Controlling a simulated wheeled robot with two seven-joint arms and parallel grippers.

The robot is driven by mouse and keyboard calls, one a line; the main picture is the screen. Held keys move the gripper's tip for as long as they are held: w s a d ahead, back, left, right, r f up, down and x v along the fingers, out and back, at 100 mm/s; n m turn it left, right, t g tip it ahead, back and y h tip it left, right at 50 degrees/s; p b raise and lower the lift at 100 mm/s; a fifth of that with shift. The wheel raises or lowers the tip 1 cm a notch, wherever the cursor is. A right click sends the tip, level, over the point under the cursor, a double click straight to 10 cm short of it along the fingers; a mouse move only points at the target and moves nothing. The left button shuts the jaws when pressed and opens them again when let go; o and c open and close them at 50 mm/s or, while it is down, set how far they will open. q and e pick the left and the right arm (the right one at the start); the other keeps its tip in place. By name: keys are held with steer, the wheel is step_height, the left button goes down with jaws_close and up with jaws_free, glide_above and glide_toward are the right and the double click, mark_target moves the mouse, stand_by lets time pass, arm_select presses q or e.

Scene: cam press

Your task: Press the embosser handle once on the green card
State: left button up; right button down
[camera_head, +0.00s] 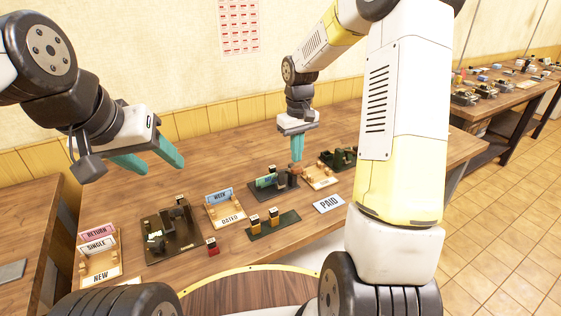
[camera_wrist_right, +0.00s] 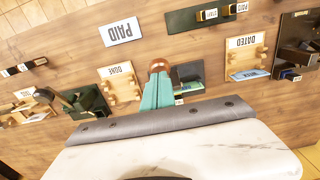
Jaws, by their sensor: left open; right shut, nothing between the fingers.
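The dark device under my right gripper, which looks like the embosser (camera_head: 284,189), stands on the middle of the table. A green card (camera_head: 265,183) appears to lie at its left side. A brown rounded handle end (camera_wrist_right: 159,65) shows at the fingertips in the right wrist view; I cannot tell whether they touch it. My right gripper (camera_head: 297,157) is shut and empty, pointing down over this device; its teal fingers (camera_wrist_right: 157,90) hide part of it in the wrist view. My left gripper (camera_head: 148,165) is open and empty, high above the table's left part.
Left of the embosser are a wooden holder marked DATED (camera_head: 229,218) and a dark stamping device (camera_head: 170,232). A green rack (camera_head: 274,224) and a PAID plate (camera_head: 328,204) lie in front. A wooden holder (camera_head: 320,180) and dark green device (camera_head: 343,158) stand close on the right.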

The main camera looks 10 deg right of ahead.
steer(key=shift+r, duration=2.4)
steer(key=s+r+m+t, duration=0.1)
steer(key=s+r+t, duration=0.2)
steer(key=s+r, duration=0.7)
steer(key=s+a+r+m+t+y, duration=0.2)
steer(key=s+t, duration=0.1)
steer(key=s, duration=1.1)
steer(key=shift+s, duration=0.15)
